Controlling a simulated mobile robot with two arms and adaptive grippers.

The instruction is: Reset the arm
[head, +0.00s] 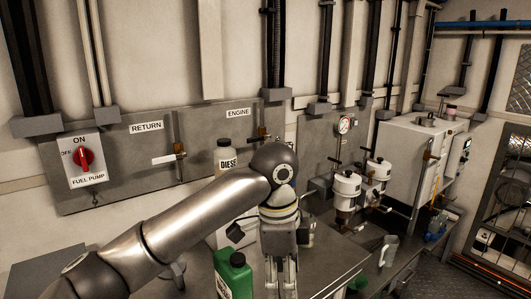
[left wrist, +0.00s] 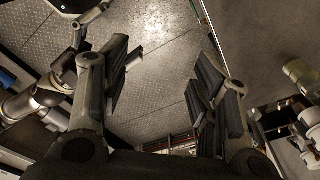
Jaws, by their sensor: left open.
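My left arm (head: 195,213) comes in from the left in the head view and bends down at its wrist joint (head: 275,167). My left gripper (head: 282,277) points down over the workbench, right beside a green jug. In the left wrist view the same gripper (left wrist: 160,90) has its two dark-padded fingers spread wide apart. Nothing is between them, and the diamond-plate floor shows through the gap.
The green jug (head: 233,275) stands close left of the gripper. A bottle labelled "DIESE" (head: 227,159) is behind the arm. The wall panel has a red fuel pump switch (head: 83,160). White filter housings (head: 346,188) and a white cabinet (head: 408,158) stand to the right.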

